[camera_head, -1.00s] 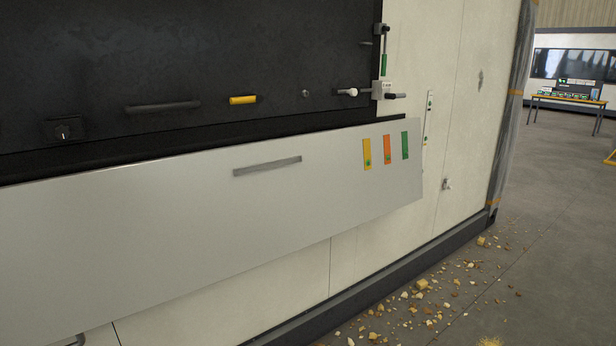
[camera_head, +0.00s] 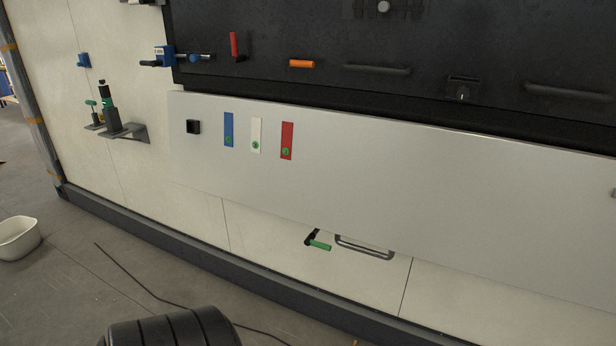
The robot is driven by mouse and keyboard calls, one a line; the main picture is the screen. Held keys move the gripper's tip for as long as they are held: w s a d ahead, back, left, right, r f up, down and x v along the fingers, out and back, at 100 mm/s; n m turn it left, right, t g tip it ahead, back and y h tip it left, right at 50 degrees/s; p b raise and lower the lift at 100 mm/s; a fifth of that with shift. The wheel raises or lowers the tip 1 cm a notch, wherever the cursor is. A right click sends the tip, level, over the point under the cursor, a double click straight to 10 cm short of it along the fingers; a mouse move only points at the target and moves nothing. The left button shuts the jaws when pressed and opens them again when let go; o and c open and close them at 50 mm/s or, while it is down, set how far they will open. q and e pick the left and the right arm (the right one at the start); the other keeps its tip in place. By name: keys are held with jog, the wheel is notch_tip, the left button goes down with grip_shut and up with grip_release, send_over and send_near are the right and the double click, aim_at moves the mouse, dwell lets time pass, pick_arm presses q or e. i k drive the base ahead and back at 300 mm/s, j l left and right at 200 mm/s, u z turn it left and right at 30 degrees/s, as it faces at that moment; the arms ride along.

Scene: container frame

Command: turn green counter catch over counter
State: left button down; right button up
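A small catch with a green handle (camera_head: 319,244) and a black pivot sits low on the cream wall, below the light grey counter flap (camera_head: 430,175). Above the counter, on the dark panel's left side, I see a blue-bodied catch (camera_head: 164,57), a red handle (camera_head: 234,44) and an orange handle (camera_head: 302,64). No green catch shows above the counter in this view. Neither of my grippers is in view.
A bracket shelf (camera_head: 137,132) on the left wall carries a green and black device (camera_head: 108,102). Blue, white and red tags sit on the counter's left part. A white tub (camera_head: 18,238) stands on the floor at left; a black cable (camera_head: 150,291) lies nearby.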

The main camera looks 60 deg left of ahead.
aim_at(309, 241)
jog(key=u, duration=1.75)
jog(key=i+l+u, duration=0.65)
jog(key=i+j, duration=0.05)
jog(key=i, duration=0.05)
